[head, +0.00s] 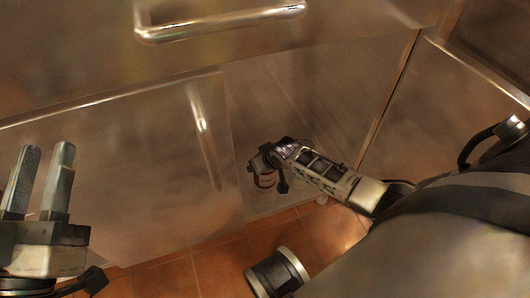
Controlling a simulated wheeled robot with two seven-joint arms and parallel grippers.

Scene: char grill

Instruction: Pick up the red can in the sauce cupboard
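The metal cupboard (330,85) is open low in front of me, and its door (130,150) with a vertical handle stands on the left. A small dark red and whitish thing, probably the red can (265,181), shows low at the left of the opening. My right arm reaches in from the right, and its gripper (262,165) is at this thing. The wrist hides the fingers, so I cannot tell whether they are closed on it. My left gripper (48,148) is at the far left, fingers up and apart, with nothing between them.
A metal front with a horizontal bar handle (220,22) lies above the cupboard. A metal panel edge (470,70) bounds the opening on the right. The orange tiled floor (215,268) is clear below the door.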

